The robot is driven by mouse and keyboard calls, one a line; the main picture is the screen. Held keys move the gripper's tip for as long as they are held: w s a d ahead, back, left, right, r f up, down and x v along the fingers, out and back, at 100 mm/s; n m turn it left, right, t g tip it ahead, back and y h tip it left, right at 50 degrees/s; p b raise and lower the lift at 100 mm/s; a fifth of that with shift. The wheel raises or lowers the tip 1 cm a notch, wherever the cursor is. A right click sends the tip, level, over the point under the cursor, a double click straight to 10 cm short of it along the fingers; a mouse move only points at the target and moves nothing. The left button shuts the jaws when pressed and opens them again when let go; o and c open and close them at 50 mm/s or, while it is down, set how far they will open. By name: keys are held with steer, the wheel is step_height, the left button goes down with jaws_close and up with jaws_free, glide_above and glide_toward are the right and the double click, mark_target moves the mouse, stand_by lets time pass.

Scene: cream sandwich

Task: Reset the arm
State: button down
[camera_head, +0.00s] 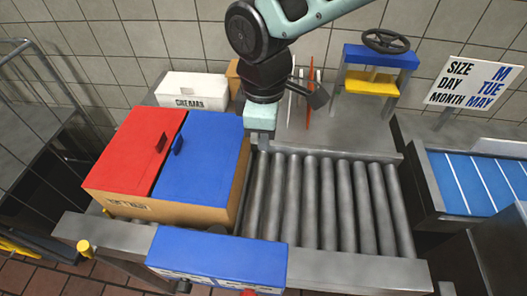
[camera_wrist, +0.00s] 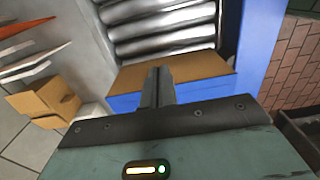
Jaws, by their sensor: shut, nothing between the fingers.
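My gripper (camera_head: 258,140) points down in the head view, just right of the far end of the box's blue lid and by the far end of the rollers. In the wrist view its two fingers (camera_wrist: 158,76) are together with nothing between them. Whether the fingers touch the box cannot be told.
A cardboard box with a red lid (camera_head: 135,150) and a blue lid (camera_head: 199,155) sits left on the roller conveyor (camera_head: 330,200), whose right side is clear. Behind stand a white box (camera_head: 192,90) and a blue-yellow press (camera_head: 375,70). A date sign (camera_head: 470,85) stands right.

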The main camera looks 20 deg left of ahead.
steer(key=shift+r, duration=0.5)
steer(key=s+d+r+m, duration=0.1)
steer(key=s+d+m, duration=0.2)
steer(key=d, duration=0.7)
steer(key=s+d+r+m, duration=0.2)
steer(key=d+m, duration=0.4)
steer(key=d, duration=0.4)
steer(key=s+d+r+m, duration=0.1)
steer(key=s+d+m, duration=0.3)
steer(key=d, duration=0.6)
steer(key=shift+s+r+m+y, duration=0.15)
steer(key=shift+r+m+y, duration=0.15)
steer(key=shift+m, duration=0.1)
steer(key=shift+d, duration=0.1)
